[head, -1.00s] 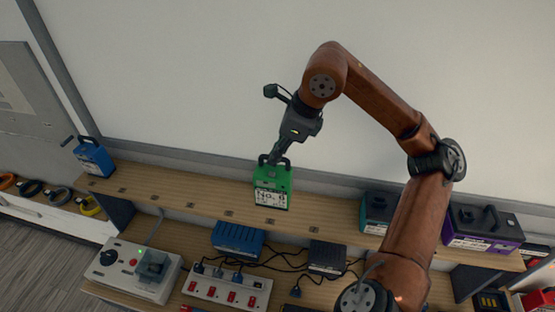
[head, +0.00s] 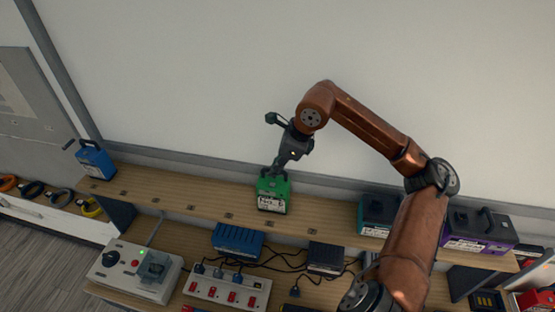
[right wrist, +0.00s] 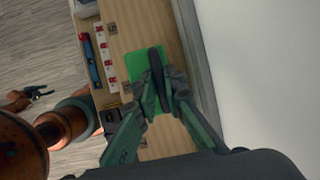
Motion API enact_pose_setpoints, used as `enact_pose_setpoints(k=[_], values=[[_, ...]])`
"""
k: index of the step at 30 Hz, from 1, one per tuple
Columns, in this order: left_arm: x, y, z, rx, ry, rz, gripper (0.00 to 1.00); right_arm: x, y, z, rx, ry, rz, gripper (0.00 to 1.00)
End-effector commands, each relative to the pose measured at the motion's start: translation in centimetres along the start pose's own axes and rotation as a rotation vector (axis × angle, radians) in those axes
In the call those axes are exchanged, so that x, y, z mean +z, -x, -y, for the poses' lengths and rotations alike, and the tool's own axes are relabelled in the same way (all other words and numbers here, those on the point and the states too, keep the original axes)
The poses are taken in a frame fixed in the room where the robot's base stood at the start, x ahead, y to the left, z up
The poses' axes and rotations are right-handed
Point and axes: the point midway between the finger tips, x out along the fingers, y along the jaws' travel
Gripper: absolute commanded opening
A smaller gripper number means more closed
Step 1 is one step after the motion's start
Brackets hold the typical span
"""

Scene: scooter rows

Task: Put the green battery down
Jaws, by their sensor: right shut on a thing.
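The green battery (head: 272,195) has a white label on its front and a dark handle on top. It is upright at the upper wooden shelf (head: 190,205), near its middle; I cannot tell for sure whether its base touches the wood. My right gripper (head: 278,171) is above it, shut on its handle. In the right wrist view the fingers (right wrist: 160,92) close around the dark handle (right wrist: 156,60), with the green top (right wrist: 138,65) below. My left gripper is not in the head view.
A blue battery (head: 95,160) stands at the shelf's left end. A teal battery (head: 377,214) and a purple one (head: 478,231) stand to the right. Below are a blue box (head: 238,240), a power strip (head: 228,289) and a grey device (head: 135,270). The shelf beside the green battery is clear.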

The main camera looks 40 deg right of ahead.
Motion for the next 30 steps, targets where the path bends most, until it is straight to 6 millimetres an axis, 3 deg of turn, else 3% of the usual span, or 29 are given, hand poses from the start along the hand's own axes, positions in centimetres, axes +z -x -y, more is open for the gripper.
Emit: enact_pose_setpoints(k=[12,13,20,30], values=[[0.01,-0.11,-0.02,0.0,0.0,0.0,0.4,0.01,-0.16,0.03,-0.004,0.0,0.006,0.0],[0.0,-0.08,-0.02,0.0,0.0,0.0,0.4,-0.16,-0.36,-0.02,-0.001,0.0,0.0,0.11],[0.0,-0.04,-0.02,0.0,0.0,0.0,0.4,-0.13,-0.31,-0.04,0.0,0.0,0.0,0.27],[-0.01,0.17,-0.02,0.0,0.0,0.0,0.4,-0.04,-0.08,0.0,-0.001,0.0,0.0,0.27]])
